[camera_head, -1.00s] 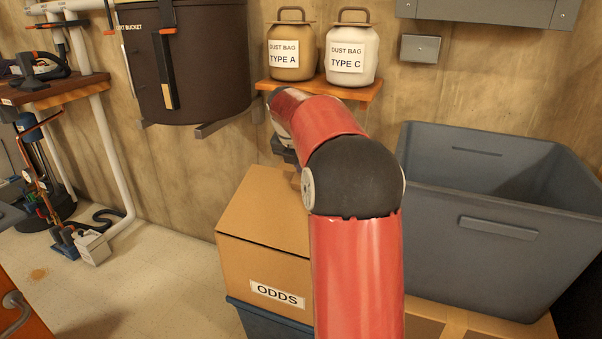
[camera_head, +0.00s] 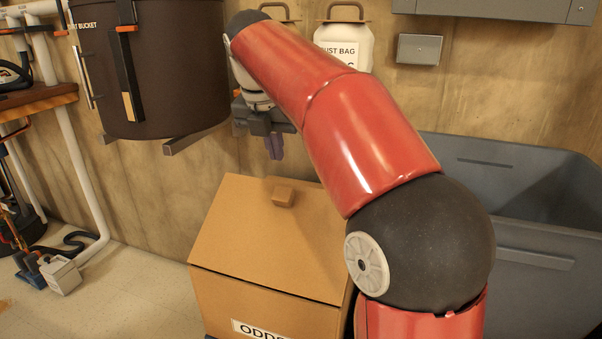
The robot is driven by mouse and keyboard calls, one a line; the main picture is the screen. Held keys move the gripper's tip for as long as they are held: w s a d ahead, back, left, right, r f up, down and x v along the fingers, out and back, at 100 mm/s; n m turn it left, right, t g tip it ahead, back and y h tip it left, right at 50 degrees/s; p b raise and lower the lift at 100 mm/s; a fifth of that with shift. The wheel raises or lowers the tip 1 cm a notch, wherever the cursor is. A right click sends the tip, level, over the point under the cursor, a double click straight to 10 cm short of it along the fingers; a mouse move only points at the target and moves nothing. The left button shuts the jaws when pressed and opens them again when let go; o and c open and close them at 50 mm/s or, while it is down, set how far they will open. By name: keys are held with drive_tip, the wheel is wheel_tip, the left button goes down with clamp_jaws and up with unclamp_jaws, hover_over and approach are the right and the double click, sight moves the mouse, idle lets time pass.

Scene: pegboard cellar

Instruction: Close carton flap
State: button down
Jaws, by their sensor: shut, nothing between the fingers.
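The brown cardboard carton (camera_head: 235,303) with the "ODDS" label stands below the arm. Its flap (camera_head: 250,240) lies over the top as a broad panel, with a small block-like tab (camera_head: 283,195) near the far edge. A thin dark line runs along the flap's near edge; I cannot tell whether the flap is fully flat. My gripper (camera_head: 274,147) points down above and beyond the carton's far edge, near the wall. Its fingers are together and empty, and appear apart from the flap. My arm hides the carton's right side.
A grey bin (camera_head: 540,180) stands at the right, partly behind my arm. A dark bucket (camera_head: 150,70) hangs on the wall at the upper left.

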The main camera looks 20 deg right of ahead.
sight(287, 193)
drive_tip(key=b+x, duration=0.3)
drive_tip(key=x, duration=1)
drive_tip(key=shift+w+f, duration=0.1)
drive_tip(key=shift+f, duration=0.05)
drive_tip(key=p, duration=0.2)
drive_tip(key=shift+w+d+f+g+y+p, duration=0.25)
drive_tip(key=shift+w+d+g+y+p, duration=0.05)
drive_tip(key=shift+w+g+p, duration=0.1)
drive_tip(key=shift+g+y, duration=0.5)
drive_tip(key=shift+g, duration=0.2)
drive_tip(key=f+p, duration=0.1)
drive_tip(key=f, duration=0.1)
drive_tip(key=w+d+f+p, duration=0.1)
drive_tip(key=f, duration=0.1)
drive_tip(key=f+p, duration=0.1)
drive_tip(key=f, duration=0.1)
drive_tip(key=shift+w+d+p, duration=0.15)
drive_tip(key=shift+w+p, duration=0.15)
drive_tip(key=shift+w, duration=0.05)
